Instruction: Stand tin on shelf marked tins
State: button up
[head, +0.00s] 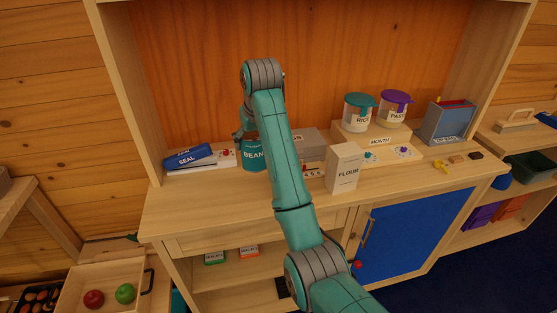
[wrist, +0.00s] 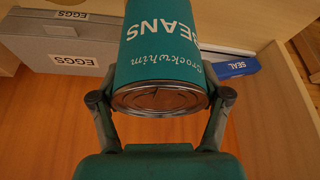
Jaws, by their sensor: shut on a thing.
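A teal tin marked BEANS (head: 254,156) is at the back left of the wooden counter, partly hidden by my arm. It also shows large in the wrist view (wrist: 165,50), its metal end facing me. My gripper (wrist: 161,98) is shut on it, one finger on each side. In the head view my gripper (head: 244,134) is mostly behind my arm. I cannot tell whether the tin touches the counter. Open lower shelves (head: 228,272) hold small green and orange boxes. I can read no tins mark on any shelf.
A blue SEAL box (head: 188,156) lies left of the tin. A grey EGGS box (head: 312,144) is behind my arm. A FLOUR box (head: 343,168), RICE jar (head: 359,112) and PASTA jar (head: 395,108) stand right. The counter's front left (head: 200,205) is clear.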

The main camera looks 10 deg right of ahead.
notch_tip(320, 180, down, 9)
jog(key=shift+f, duration=0.2)
dwell(0.3)
jog(key=o, duration=1.6)
jog(key=shift+f, duration=0.15)
jog(key=shift+c, duration=0.2)
